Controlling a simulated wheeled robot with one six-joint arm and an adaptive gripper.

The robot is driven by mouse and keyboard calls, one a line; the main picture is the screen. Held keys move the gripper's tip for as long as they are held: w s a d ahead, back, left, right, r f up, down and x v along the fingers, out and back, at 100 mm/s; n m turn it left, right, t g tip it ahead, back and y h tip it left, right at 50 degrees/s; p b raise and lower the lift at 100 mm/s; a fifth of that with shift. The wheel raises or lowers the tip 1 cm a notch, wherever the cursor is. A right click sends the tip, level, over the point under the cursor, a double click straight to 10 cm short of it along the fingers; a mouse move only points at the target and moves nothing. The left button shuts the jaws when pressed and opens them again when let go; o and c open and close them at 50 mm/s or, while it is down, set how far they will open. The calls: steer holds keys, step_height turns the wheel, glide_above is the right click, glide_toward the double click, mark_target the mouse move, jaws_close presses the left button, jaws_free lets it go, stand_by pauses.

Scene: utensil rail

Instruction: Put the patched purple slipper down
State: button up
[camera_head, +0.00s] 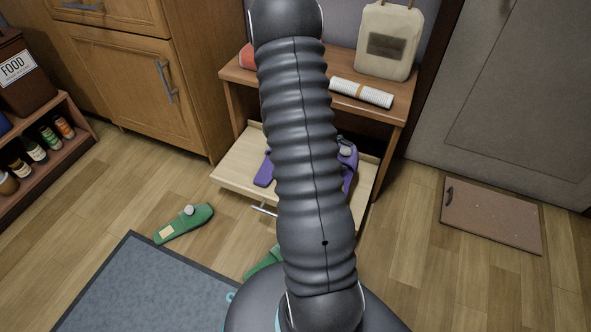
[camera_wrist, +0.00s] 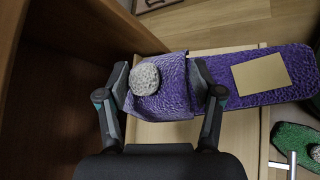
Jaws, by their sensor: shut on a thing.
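My gripper (camera_wrist: 160,95) is shut on a patched purple slipper (camera_wrist: 225,80), with one finger on each side of its toe part. The slipper has a round grey pompom and a tan rectangular patch. It is over a pulled-out light wood drawer (camera_wrist: 160,130), its patched end reaching across the drawer front. Whether it touches the drawer is unclear. In the head view the drawer (camera_head: 235,165) shows beneath purple parts on both sides of my arm, which hides my gripper. The right-hand purple part (camera_head: 349,165), with a grey pompom, looks like another slipper.
A green slipper (camera_head: 185,223) with a patch lies on the floor left of the drawer. Another green thing (camera_head: 264,262) is partly hidden by my arm. The bench (camera_head: 395,107) above the drawer holds a rolled white cloth (camera_head: 361,92) and a beige bag (camera_head: 388,40).

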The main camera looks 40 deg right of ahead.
steer(key=shift+s+d+f+m+g+y, duration=0.1)
steer(key=shift+s+f+m+g+y, duration=0.1)
steer(key=shift+s, duration=0.25)
steer(key=shift+s+f+m+g+y, duration=0.1)
steer(key=shift+s+m+g, duration=0.1)
steer(key=shift+s, duration=0.2)
steer(key=shift+s+f, duration=0.1)
steer(key=shift+w+d+f+b, duration=0.2)
steer(key=shift+w+f+b, duration=0.1)
steer(key=shift+w+f, duration=1.55)
steer(key=shift+w+d+f+b, duration=0.15)
steer(key=shift+w+f+b, duration=0.1)
steer(key=shift+w+f, duration=1.6)
steer(key=shift+w+d+f+b, duration=0.2)
steer(key=shift+w+f+b, duration=0.1)
steer(key=shift+w+f, duration=1.5)
steer(key=o, duration=1.7)
steer(key=shift+o, duration=0.2)
steer(key=shift+w+r, duration=0.1)
